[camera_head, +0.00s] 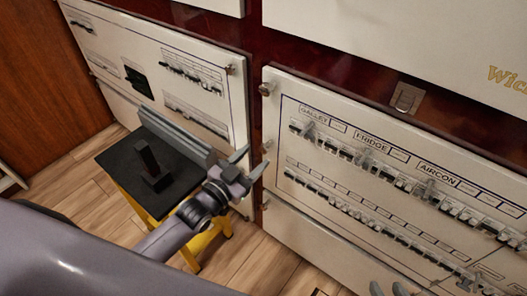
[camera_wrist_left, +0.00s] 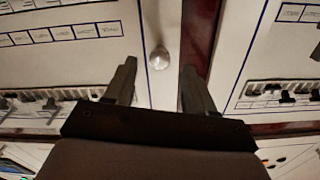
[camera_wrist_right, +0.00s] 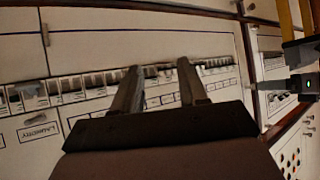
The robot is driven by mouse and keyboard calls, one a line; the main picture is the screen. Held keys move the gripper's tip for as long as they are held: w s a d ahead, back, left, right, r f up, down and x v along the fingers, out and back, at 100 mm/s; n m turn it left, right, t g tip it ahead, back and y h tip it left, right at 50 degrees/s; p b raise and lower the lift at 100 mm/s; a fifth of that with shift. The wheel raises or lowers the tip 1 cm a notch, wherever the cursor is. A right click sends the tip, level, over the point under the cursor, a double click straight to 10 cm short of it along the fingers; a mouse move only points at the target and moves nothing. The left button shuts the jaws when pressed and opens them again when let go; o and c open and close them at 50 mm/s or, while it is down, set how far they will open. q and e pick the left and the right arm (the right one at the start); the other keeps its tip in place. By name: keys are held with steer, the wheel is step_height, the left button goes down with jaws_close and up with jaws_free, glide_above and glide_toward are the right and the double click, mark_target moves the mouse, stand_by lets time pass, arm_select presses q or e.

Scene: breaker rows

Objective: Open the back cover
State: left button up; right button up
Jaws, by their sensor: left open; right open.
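Two cream breaker covers face me in the head view, a left one (camera_head: 100,52) and a right one (camera_head: 275,185), with a dark red post between them. I cannot tell which is the back cover. Both look closed. My left gripper (camera_head: 254,158) is open and empty near the post and the right cover's left edge. In the left wrist view a round metal knob (camera_wrist_left: 159,57) shows between its fingers, apart from them. My right gripper (camera_head: 387,288) is open at the bottom edge; its wrist view shows its fingers (camera_wrist_right: 158,66) before a labelled breaker row.
A yellow-legged stool with a black top (camera_head: 115,165) stands below the left cover, close to my left arm. A grey bar and a dark block (camera_head: 150,165) are on it. A metal latch (camera_head: 407,97) sits above the right cover. Wooden floor (camera_head: 255,262) shows below.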

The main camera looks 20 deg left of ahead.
mark_target(262, 150)
arm_select(q)
steer(key=shift+b+x, duration=0.5)
steer(key=shift+x, duration=2)
jaws_close()
